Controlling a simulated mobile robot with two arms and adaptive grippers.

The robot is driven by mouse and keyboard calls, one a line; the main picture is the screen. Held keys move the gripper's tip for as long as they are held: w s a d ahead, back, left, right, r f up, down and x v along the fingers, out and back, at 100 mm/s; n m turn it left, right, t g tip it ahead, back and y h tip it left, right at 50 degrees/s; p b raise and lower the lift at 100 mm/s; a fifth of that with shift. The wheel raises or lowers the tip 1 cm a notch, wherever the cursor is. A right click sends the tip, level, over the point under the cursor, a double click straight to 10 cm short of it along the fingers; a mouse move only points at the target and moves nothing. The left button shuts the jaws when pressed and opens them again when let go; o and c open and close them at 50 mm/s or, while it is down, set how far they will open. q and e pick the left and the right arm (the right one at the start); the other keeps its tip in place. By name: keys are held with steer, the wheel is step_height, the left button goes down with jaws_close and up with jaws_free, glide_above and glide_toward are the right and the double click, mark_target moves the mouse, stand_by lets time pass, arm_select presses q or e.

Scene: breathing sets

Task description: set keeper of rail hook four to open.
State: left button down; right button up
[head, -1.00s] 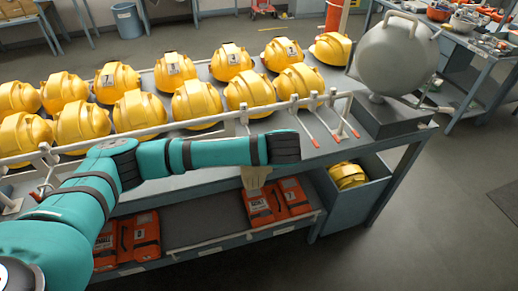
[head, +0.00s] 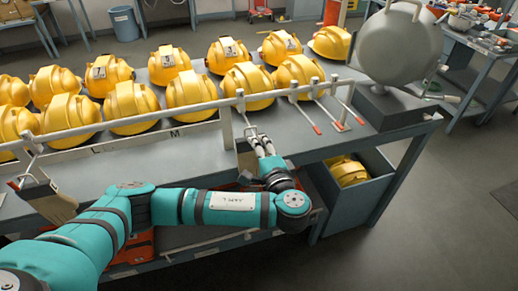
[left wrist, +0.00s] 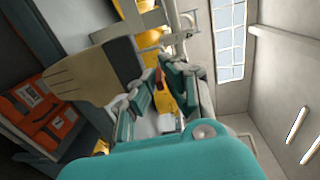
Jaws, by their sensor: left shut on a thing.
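My left gripper (head: 259,143) is at the front rail (head: 200,110), its fingers pointing up at a hook (head: 241,112) that hangs from it. The jaws are shut on a small part at this hook, which I take to be its keeper; the fingers mostly hide it. In the left wrist view the gripper (left wrist: 155,95) has a small reddish piece (left wrist: 160,77) between its fingers. A tan glove with a dark cuff (left wrist: 85,78) hangs beside them. I cannot read which hook is number four. My right gripper is not in view.
Rows of yellow helmets (head: 191,90) stand behind the rail. Several red-tipped hooks (head: 338,126) hang to the right, near a grey round device (head: 400,45). Another glove (head: 48,199) hangs at the left. A bin (head: 350,195) holds a yellow helmet below. Orange cases (left wrist: 38,112) lie on the lower shelf.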

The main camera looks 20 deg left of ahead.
arm_select(q)
steer(key=shift+f, duration=0.1)
stand_by(0.4)
steer(key=c, duration=1.5)
jaws_free()
steer(key=shift+o, duration=0.2)
steer(key=f+v, duration=0.1)
steer(key=v, duration=1.1)
steer(key=shift+r, duration=0.35)
